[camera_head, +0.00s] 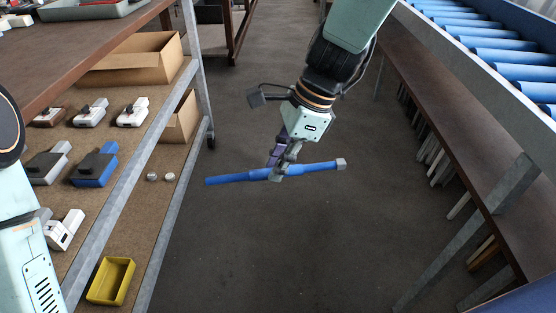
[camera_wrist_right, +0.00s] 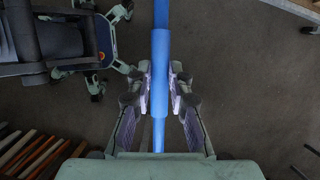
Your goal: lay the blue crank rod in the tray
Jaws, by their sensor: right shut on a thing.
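The blue crank rod (camera_head: 318,167) is a long blue bar with a grey block at its right end in the head view. My right gripper (camera_head: 279,172) is shut on it near the middle and holds it above the floor, nearly level. In the right wrist view the rod (camera_wrist_right: 160,45) runs upright through the picture, between the fingers of the right gripper (camera_wrist_right: 160,90). A yellow tray (camera_head: 111,281) stands on the shelf at lower left, apart from the rod. A grey tray (camera_head: 90,10) lies on the upper shelf. The left gripper is not in view.
The lower shelf (camera_head: 150,205) holds several grey, white and blue parts, two small round pieces (camera_head: 160,177) and cardboard boxes (camera_head: 135,58). A grey shelf post (camera_head: 197,60) stands between shelf and aisle. A blue roller conveyor (camera_head: 490,50) is at right. The aisle floor (camera_head: 270,250) is clear.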

